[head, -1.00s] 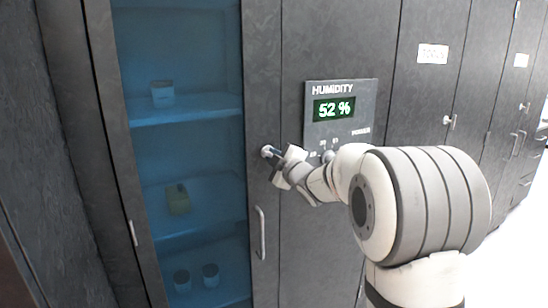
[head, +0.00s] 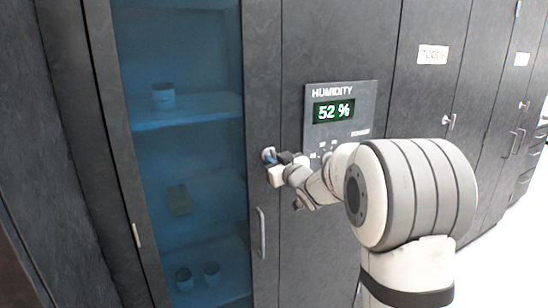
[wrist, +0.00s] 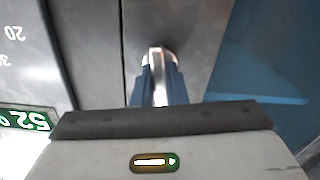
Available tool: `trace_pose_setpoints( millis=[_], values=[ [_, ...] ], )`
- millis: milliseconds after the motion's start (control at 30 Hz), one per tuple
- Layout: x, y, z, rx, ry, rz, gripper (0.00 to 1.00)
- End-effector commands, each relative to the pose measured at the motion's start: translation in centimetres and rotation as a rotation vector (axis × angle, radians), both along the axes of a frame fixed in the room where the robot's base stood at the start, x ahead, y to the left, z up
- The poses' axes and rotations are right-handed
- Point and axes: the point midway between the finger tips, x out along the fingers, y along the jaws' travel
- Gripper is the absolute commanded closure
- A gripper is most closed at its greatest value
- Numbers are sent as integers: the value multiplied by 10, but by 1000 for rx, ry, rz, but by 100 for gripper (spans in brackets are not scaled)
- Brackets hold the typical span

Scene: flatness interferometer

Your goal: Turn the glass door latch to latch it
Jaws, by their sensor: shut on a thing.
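The glass door (head: 195,140) stands closed, as far as I can see, with a dark frame around its blue-tinted pane. Its latch is at the right side of the frame, level with the lower part of the humidity panel. My gripper (head: 270,158) is at the latch and mostly covers it in the head view. In the wrist view the two blue fingers of my gripper (wrist: 158,85) are closed on the bright metal latch (wrist: 158,58). The latch's exact angle is hard to tell.
A vertical door handle (head: 261,232) sits just below the latch. The humidity panel (head: 340,112), reading 52 %, is on the cabinet face to the right, close to my arm. Small containers (head: 163,95) stand on shelves behind the glass. More cabinet doors (head: 430,90) run off to the right.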

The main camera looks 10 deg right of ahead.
Motion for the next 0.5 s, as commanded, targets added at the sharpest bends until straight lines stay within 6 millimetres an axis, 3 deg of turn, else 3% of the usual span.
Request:
trace_pose_setpoints(
  millis=[500],
  values=[
    [0, -1, -1, 137, 51, -1, 100]
  ],
)
